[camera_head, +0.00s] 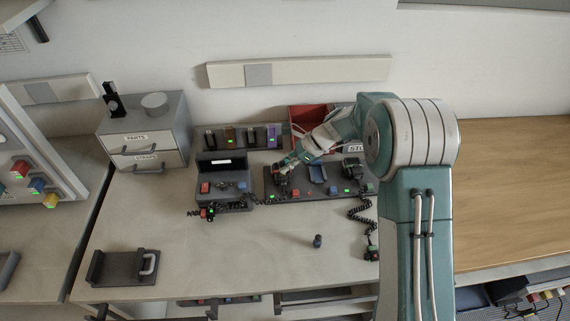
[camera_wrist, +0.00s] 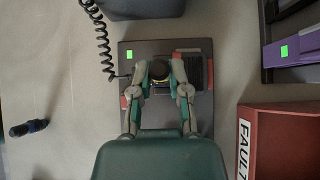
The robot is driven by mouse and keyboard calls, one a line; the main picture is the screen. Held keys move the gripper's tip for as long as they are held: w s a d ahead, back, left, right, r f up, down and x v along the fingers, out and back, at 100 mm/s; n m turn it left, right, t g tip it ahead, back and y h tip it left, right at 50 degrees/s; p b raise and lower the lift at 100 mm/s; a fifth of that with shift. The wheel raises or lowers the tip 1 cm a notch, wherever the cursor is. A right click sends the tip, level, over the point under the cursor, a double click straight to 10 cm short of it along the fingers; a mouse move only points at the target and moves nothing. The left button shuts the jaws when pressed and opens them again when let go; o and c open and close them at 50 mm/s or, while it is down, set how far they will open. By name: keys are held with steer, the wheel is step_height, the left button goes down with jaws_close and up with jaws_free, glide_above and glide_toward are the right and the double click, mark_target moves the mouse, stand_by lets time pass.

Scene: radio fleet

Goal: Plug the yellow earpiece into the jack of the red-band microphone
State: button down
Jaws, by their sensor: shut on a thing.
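My gripper (camera_wrist: 160,77) is shut on a small round dark piece with a yellowish rim, which looks like the yellow earpiece (camera_wrist: 160,86). It is held right over a dark microphone with ribbed sides (camera_wrist: 196,72) and red at its edges, the red-band microphone by its look. The microphone lies on a dark plate (camera_wrist: 137,55). My fingers hide the jack, so I cannot tell whether the earpiece is in it. In the head view my gripper (camera_head: 284,165) is at the left end of the dark tray (camera_head: 300,192), over the microphone.
A coiled cord (camera_wrist: 100,35) runs from the microphone's side. Another microphone (camera_head: 352,167) stands at the tray's right, with its coiled cord (camera_head: 361,212) hanging forward. A red bin (camera_head: 303,113) is behind.

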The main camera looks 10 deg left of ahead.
steer(key=shift+f, duration=0.6)
stand_by(1.1)
steer(key=c, duration=0.5)
jaws_free()
steer(key=shift+c, duration=0.2)
steer(key=shift+d, duration=0.1)
steer(key=v, duration=1.1)
steer(key=shift+d+r, duration=0.25)
